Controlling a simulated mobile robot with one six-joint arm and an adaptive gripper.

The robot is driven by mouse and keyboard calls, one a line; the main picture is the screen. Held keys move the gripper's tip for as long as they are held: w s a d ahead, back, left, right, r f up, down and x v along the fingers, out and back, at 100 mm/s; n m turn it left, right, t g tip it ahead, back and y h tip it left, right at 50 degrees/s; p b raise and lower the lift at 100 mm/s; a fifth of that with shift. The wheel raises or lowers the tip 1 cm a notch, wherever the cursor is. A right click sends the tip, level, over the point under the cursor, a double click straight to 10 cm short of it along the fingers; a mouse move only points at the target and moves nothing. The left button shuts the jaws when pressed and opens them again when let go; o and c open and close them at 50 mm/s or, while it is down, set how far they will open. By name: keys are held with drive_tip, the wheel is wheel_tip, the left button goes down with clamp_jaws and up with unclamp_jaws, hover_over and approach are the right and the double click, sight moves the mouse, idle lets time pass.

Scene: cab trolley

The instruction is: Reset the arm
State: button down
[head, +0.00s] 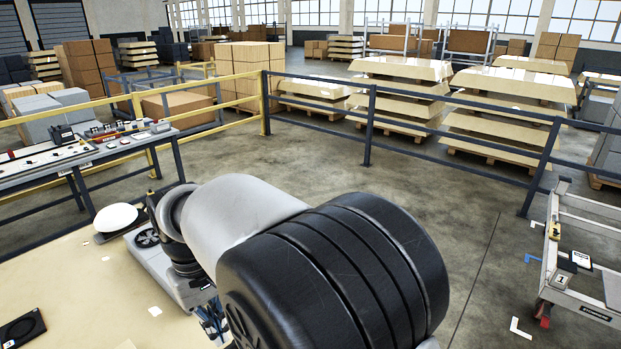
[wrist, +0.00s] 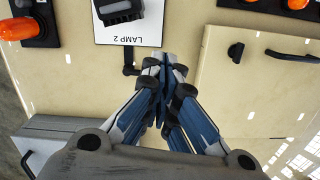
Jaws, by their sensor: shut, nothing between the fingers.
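My gripper (wrist: 165,68) is shut in the wrist view. Its blue and grey fingers meet at the tips with nothing between them. It points at a cream panel (wrist: 75,85), near a white label reading "LAMP 2" (wrist: 130,32) and a small black part just below that label. I cannot tell whether the fingertips touch the panel. In the head view my grey and black arm fills the lower middle, and only a piece of my gripper (head: 212,320) shows past it.
The wrist view shows orange lamps (wrist: 16,29) on black bases and a black handle (wrist: 292,56). In the head view, a workbench (head: 85,150) stands left, a trolley (head: 585,265) right, and railings (head: 368,125) run behind. Open floor (head: 470,225) lies right of my arm.

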drive_tip(key=s+d+r+m+t+y+b, duration=0.1)
drive_tip(key=s+d+r+m, duration=0.15)
drive_tip(key=d, duration=0.75)
drive_tip(key=s+d+r+m+t+b, duration=0.2)
drive_tip(key=d+r, duration=0.2)
drive_tip(key=d, duration=0.6)
drive_tip(key=s+d+f+m+t+b, duration=0.2)
drive_tip(key=s+d+f+m, duration=0.2)
drive_tip(key=s+d, duration=0.7)
drive_tip(key=shift+d+f, duration=0.2)
drive_tip(key=shift+d, duration=0.3)
drive_tip(key=c, duration=2.3)
unclamp_jaws()
